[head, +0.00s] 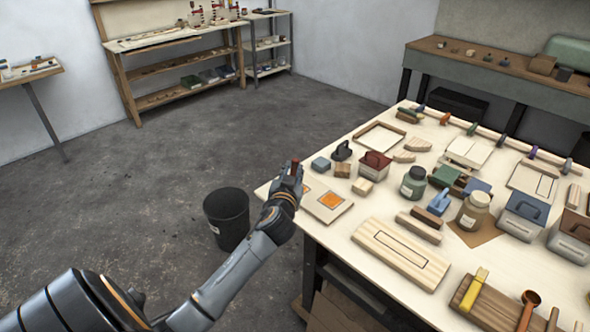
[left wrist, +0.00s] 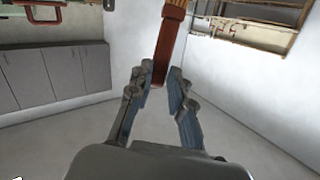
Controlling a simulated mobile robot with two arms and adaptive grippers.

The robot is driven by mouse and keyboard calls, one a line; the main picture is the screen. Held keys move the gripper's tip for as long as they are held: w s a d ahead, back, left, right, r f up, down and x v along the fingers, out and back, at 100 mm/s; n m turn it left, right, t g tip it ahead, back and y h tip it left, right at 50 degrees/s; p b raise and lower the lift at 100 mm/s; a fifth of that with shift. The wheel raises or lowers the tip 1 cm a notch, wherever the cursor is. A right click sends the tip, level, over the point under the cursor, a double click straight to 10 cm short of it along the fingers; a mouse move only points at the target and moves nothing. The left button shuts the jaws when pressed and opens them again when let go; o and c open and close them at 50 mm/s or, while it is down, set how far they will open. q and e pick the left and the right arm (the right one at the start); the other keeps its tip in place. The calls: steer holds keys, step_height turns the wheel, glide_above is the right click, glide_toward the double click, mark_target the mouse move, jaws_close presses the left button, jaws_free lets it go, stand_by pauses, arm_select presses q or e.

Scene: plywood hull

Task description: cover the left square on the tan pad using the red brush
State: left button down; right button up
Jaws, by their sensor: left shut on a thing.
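The tan pad (head: 322,212) lies flat at the near left corner of the workbench. An orange square (head: 331,200) shows on it. The part of the pad left of this square is partly hidden by my left gripper (head: 290,182), so I cannot tell how the left square looks. My left gripper is shut on the red brush (left wrist: 166,50), whose red handle rises from between the fingers in the left wrist view; a tip of red (head: 295,164) also shows above the gripper in the head view. My right gripper is not in view.
The workbench (head: 330,238) holds a wooden board with a rectangle outline (head: 400,252), a red-brown box (head: 374,166), jars (head: 413,182) and several blocks right of the pad. A dark bin (head: 228,218) stands on the floor at left. Open floor lies beyond it.

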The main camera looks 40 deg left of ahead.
arm_select(q)
steer(key=shift+s+a+f, duration=0.1)
steer(key=shift+s, duration=0.8)
steer(key=shift+s+a+p, duration=0.15)
steer(key=shift+s+p, duration=0.2)
steer(key=shift+s, duration=0.65)
steer(key=shift+w, duration=0.15)
steer(key=shift+w+d+b, duration=0.2)
steer(key=shift+w+b, duration=0.1)
steer(key=shift+w, duration=0.75)
steer(key=shift+w, duration=0.15)
steer(key=shift+w+d, duration=0.15)
steer(key=shift+w, duration=0.85)
steer(key=shift+b, duration=0.3)
